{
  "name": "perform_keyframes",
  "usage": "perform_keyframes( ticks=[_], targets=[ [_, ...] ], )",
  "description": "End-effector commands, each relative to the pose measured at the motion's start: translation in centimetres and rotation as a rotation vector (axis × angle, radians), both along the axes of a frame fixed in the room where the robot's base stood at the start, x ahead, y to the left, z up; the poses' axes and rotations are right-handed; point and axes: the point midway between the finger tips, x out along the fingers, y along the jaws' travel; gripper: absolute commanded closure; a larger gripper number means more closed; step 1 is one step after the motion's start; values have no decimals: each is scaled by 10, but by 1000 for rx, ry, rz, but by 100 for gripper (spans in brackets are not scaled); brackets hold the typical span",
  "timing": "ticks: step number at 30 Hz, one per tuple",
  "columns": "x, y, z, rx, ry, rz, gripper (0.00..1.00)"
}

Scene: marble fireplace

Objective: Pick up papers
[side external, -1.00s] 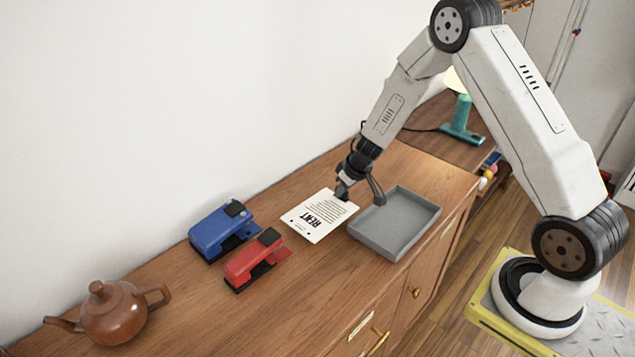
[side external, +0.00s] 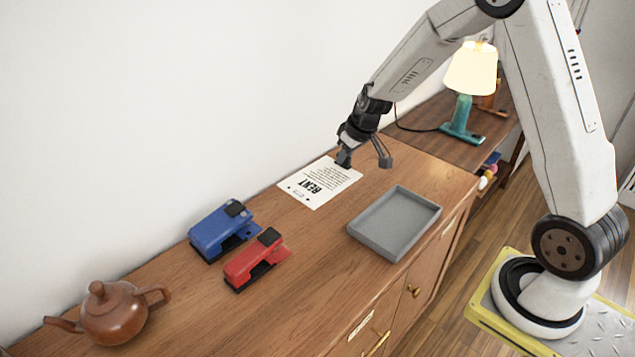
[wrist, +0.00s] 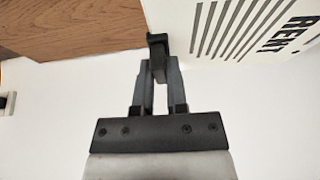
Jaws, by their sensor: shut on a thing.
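A white sheet of paper (side external: 318,184) printed with "RENT" and lines of text shows left of the grey tray in the side external view. My gripper (side external: 345,160) is shut on the sheet's edge at its upper right. The sheet looks held up off the wooden cabinet top, though the height is hard to judge. In the wrist view my gripper's fingers (wrist: 158,50) are together at the edge of the sheet (wrist: 235,25), which extends to the upper right. Only one sheet is visible.
An empty grey tray (side external: 364,240) sits near the front edge of the wooden cabinet (side external: 300,270). A lit lamp (side external: 470,70) stands behind. A white wall runs along the back.

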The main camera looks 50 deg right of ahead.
Motion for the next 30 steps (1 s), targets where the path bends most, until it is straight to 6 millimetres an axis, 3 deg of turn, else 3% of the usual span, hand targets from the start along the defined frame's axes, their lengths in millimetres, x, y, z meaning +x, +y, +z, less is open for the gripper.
perform_keyframes(
  ticks=[7, 30],
  targets=[
    [0, 0, 8, -1, 0, 0, 100],
    [-6, -8, 4, 1, 4, 0, 100]
  ],
)
